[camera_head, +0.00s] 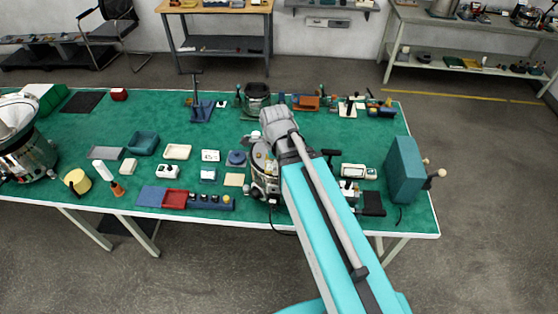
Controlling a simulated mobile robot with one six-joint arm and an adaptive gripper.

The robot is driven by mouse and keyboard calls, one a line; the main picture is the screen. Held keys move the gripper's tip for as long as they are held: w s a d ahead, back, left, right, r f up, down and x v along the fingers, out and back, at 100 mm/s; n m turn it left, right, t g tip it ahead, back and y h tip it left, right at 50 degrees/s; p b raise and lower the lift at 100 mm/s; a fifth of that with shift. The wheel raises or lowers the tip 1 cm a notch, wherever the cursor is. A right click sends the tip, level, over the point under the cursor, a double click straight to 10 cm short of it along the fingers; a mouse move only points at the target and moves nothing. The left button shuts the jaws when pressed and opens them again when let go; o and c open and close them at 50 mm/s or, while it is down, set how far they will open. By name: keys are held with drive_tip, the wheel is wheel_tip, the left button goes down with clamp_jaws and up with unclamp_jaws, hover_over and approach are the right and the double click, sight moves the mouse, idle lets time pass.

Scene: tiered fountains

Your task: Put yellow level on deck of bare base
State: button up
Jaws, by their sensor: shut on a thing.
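My gripper (264,182) is low over the green table, right of the blue round piece. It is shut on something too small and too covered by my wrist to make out. A pale yellow square piece (234,180) lies flat on the table just left of my gripper. A blue round piece (237,158) sits behind that square. I cannot tell which piece is the yellow level or which is the bare base.
White pieces (210,155), a cream tray (177,151) and a blue-and-red tray (174,199) lie left of my gripper. A teal box (404,171) stands at the right end. Tools and a dark green machine (257,100) line the back.

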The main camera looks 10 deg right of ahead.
drive_tip(key=w+d+f+b, duration=0.1)
drive_tip(key=w+f+b, duration=0.1)
drive_tip(key=w, duration=0.2)
drive_tip(key=w+d+f+b, duration=0.1)
drive_tip(key=w+f+b, duration=0.2)
drive_tip(key=w+d+f+b, duration=0.1)
drive_tip(key=w+f+b, duration=0.2)
drive_tip(key=w, duration=0.1)
drive_tip(key=shift+w+d+f, duration=0.1)
drive_tip(key=shift+w, duration=0.2)
drive_tip(key=shift+w+d+f+b, duration=0.15)
drive_tip(key=shift+w+f+b, duration=0.2)
drive_tip(key=shift+w+f, duration=0.05)
drive_tip(key=shift+w+d+f+b, duration=0.1)
drive_tip(key=shift+w+f+b, duration=0.3)
drive_tip(key=shift+f+b, duration=1.6)
drive_tip(key=shift+f, duration=0.1)
drive_tip(key=o, duration=1.3)
